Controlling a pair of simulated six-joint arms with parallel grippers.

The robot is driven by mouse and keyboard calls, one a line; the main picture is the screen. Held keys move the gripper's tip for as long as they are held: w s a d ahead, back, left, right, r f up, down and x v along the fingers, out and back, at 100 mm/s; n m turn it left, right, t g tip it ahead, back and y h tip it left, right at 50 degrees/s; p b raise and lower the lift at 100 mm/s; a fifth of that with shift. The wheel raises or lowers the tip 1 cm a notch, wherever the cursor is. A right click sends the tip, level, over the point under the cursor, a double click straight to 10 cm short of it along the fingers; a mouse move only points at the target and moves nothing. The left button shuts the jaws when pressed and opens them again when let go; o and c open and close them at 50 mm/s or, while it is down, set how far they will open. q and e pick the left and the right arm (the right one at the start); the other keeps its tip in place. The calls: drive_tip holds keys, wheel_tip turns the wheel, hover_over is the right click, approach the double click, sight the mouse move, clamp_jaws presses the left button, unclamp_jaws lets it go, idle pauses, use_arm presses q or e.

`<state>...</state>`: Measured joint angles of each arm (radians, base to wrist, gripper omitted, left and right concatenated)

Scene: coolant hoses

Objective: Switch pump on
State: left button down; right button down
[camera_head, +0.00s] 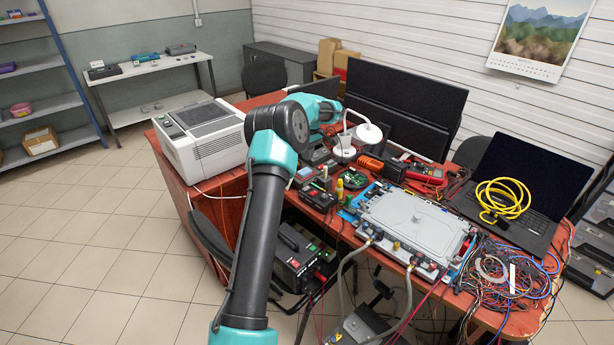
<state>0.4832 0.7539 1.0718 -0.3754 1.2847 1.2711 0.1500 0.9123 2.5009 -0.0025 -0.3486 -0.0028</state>
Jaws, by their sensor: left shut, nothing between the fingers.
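My left arm reaches up from the bottom of the view and bends over the table. Its gripper (331,128) is small and partly hidden behind the arm's own joints; it is shut with nothing in it, above the back of the bench near the white lamp. A silver box (416,222) lies on the bench, with grey hoses (408,290) running down from its front. A dark unit (360,326) is partly cut off below the hoses. A black box with red and green parts (299,254) stands under the bench. I cannot tell which unit is the pump, nor its switch's state.
A white boxy machine (203,138) stands at the bench's left end. Monitors (405,100) stand behind, and a laptop (528,180) with a coiled yellow cable (503,199) is at the right. Tangled wires (510,290) crowd the front right. The tiled floor at left is free.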

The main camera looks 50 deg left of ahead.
sight(305, 189)
use_arm(q)
drive_tip(key=f, duration=0.4)
drive_tip(key=s+f, duration=0.1)
drive_tip(key=f, duration=0.8)
drive_tip(key=shift+s+f, duration=0.3)
drive_tip(key=shift+f, duration=0.1)
drive_tip(key=shift+d, duration=0.15)
